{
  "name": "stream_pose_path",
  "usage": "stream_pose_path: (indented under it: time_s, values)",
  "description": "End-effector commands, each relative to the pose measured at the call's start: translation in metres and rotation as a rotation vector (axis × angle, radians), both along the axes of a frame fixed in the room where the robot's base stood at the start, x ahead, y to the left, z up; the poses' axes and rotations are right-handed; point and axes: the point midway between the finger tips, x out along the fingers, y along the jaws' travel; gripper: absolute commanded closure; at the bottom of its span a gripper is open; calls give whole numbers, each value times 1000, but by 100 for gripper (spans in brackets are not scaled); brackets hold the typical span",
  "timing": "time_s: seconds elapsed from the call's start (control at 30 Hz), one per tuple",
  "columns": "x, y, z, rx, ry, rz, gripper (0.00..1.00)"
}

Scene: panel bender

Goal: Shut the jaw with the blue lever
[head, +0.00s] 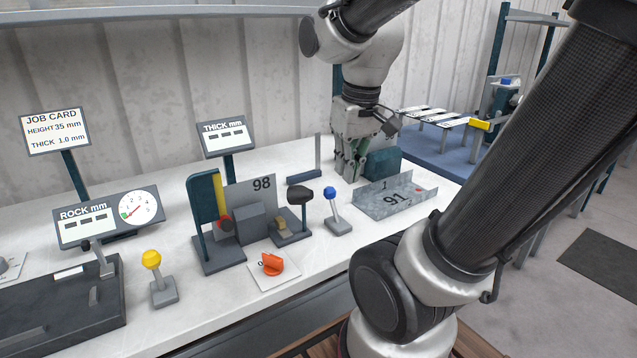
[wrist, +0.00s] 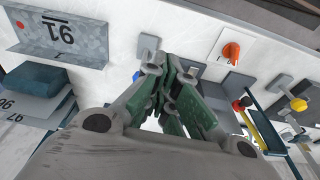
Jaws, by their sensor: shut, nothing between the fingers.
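The blue lever (head: 330,193) has a blue knob on a short stem, rising from a grey base on the white bench; the stem leans slightly left. In the wrist view its grey base (wrist: 148,43) shows just past my fingertips, which mostly hide the knob. The small bending machine stands left of the lever, with an upright plate marked 98 (head: 262,184), a dark post with a yellow edge and a grey block. I cannot tell how far its jaw stands open. My gripper (head: 349,172) is shut and empty, behind and slightly right of the lever, pointing down.
A grey channel marked 91 (head: 392,200) lies right of the lever. A teal block (head: 382,163) is beside my gripper. An orange knob (head: 272,264) and a yellow-knobbed lever (head: 152,260) stand toward the front left. Bench between lever and front edge is clear.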

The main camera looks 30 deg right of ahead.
Motion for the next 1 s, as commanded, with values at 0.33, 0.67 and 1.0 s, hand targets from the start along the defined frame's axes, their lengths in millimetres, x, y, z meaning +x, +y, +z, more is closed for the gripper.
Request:
stream_pose_path:
  time_s: [0.33, 0.67, 1.0]
  values:
    - [107, -14, -26, 31, 175, 45, 100]
    - [182, -17, -15, 44, 156, 202, 100]
    - [178, -17, -16, 43, 162, 233, 100]
